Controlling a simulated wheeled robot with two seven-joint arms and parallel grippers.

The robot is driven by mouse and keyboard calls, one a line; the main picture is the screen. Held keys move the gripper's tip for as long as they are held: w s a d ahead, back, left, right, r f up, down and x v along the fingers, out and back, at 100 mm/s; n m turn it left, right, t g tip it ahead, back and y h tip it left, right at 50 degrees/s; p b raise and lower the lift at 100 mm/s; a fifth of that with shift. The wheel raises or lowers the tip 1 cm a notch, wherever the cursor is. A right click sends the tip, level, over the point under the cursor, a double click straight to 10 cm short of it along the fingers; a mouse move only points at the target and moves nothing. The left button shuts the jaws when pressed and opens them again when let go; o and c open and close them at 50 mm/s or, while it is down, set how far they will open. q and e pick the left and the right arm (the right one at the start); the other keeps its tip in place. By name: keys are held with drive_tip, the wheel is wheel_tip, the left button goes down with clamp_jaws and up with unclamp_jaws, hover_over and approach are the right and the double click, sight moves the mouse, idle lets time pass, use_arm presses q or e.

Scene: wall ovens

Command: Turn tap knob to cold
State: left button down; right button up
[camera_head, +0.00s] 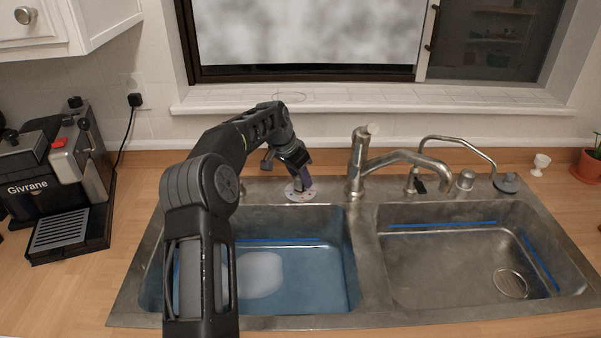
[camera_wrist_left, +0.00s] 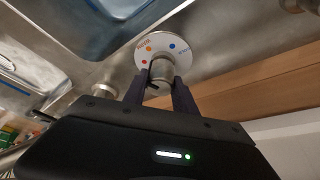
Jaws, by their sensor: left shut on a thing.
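The tap knob (camera_wrist_left: 161,67) is a small metal cylinder in front of a white round dial plate (camera_wrist_left: 184,57) in the left wrist view. The plate has orange dots on its left part and a blue dot on its right part. In the head view the plate (camera_head: 296,193) lies on the sink's back rim, left of the faucet (camera_head: 357,165). In the head view the gripper mostly hides the knob. My right gripper is not in view.
The steel double sink (camera_head: 368,265) has blue-tinted water in its left basin. A coffee machine (camera_head: 45,180) is on the left. The window sill (camera_head: 400,102) runs behind my left arm.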

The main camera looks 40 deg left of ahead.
use_arm(q)
drive_tip(key=m+p, duration=0.1)
drive_tip(key=m+h+p, duration=0.1)
drive_tip(key=m, duration=0.1)
drive_tip(key=m+p, duration=0.1)
drive_tip(key=shift+r+g+h, duration=0.25)
drive_tip(key=shift+g+h, duration=0.15)
drive_tip(key=shift+f+m+g+h+p, duration=0.2)
drive_tip(key=shift+m+g+h+p, duration=0.15)
drive_tip(key=shift+m+p, duration=1.25)
drive_tip(key=c, duration=1)
unclamp_jaws()
